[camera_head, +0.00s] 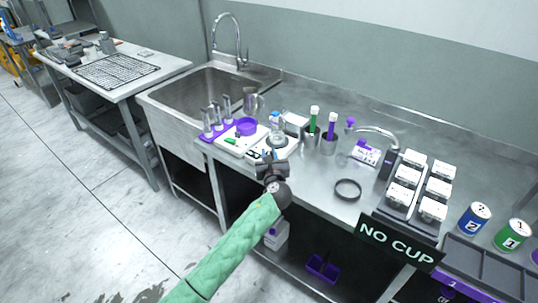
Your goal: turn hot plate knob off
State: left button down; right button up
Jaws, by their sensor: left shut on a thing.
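The white hot plate (291,149) sits on the steel counter near its front edge, with a glass flask (278,131) standing on it. My left gripper (266,157) comes in from below on a green-sleeved arm and is at the front of the hot plate. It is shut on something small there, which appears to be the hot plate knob. The knob itself is hidden by the jaws, so its setting cannot be seen. My right gripper is not in view.
A white device with a purple bowl (247,126) stands just left of the hot plate. A black ring (348,189) lies on the counter. A sink (205,93) is at the back left.

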pick_arm(q)
jog(key=n+g+y, duration=0.1)
jog(key=n+y, duration=0.1)
jog(key=y, duration=0.1)
jog(key=n+g+y, duration=0.1)
jog(key=n+y, duration=0.1)
jog(key=y, duration=0.1)
jog(key=shift+d, duration=0.1)
jog(key=shift+n+g+y, duration=0.6)
jog(key=shift+n+y, duration=0.2)
jog(key=shift+y, duration=0.2)
jog(key=shift+n+g+y, duration=0.3)
jog(key=shift+y, duration=0.1)
jog(key=c, duration=1.3)
grip_release()
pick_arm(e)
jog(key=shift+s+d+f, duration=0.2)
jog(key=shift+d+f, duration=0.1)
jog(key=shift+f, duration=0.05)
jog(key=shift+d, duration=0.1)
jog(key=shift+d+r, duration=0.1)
